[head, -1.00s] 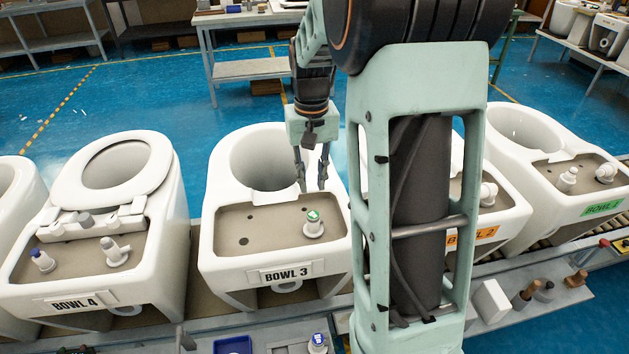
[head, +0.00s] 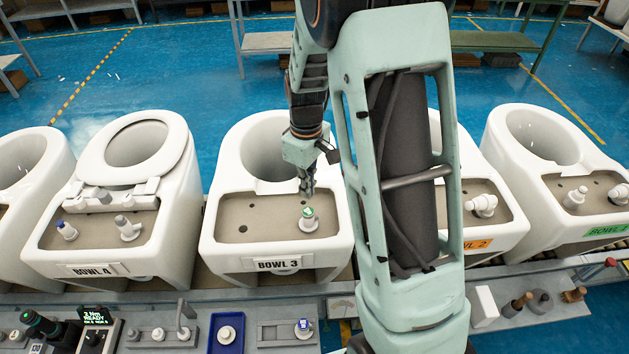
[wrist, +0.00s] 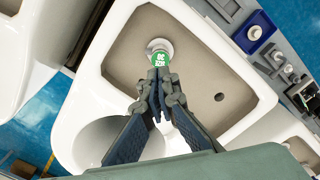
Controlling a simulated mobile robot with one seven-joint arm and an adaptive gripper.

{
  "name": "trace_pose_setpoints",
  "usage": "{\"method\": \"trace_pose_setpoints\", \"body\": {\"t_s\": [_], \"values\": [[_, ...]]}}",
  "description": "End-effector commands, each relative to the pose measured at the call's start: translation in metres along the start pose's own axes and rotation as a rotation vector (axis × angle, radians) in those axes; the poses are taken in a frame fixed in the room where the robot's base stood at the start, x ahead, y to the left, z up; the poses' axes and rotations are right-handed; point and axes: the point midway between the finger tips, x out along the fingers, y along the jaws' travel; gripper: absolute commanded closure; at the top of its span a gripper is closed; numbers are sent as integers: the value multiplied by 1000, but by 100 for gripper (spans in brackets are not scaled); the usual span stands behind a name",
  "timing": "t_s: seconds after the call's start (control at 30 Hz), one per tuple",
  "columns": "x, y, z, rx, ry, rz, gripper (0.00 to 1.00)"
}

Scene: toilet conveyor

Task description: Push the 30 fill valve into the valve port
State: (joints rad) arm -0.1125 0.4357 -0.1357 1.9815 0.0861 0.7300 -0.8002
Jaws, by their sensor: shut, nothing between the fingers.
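A white fill valve (head: 308,220) with a green, lettered top stands upright on the sunken beige deck of Bowl 3 (head: 220,245). It also shows in the wrist view (wrist: 160,48), where the lettering is too small to read surely. My gripper (head: 307,191) is shut and empty, pointing down just above the valve. In the wrist view my gripper (wrist: 158,110) has its fingertips together, overlapping the near edge of the green top. I cannot tell whether they touch it. The port under the valve is hidden by its base.
Two open holes show in the deck, one at the left (head: 243,229). Bowl 4 (head: 60,243) stands to the left with its seat and valves fitted. In front, a blue tray (head: 212,344) holds a white part, and a blue-capped valve (head: 303,328) stands on a grey fixture.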

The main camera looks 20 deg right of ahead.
Motion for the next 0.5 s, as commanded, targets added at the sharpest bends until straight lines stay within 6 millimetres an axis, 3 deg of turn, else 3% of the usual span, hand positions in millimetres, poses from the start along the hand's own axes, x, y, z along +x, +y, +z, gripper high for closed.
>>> {"method": "trace_pose_setpoints", "body": {"t_s": [0.23,0.5], "values": [[16,0,0,-7,-1,0,100],[48,-1,0,-6,-1,-1,100]]}}
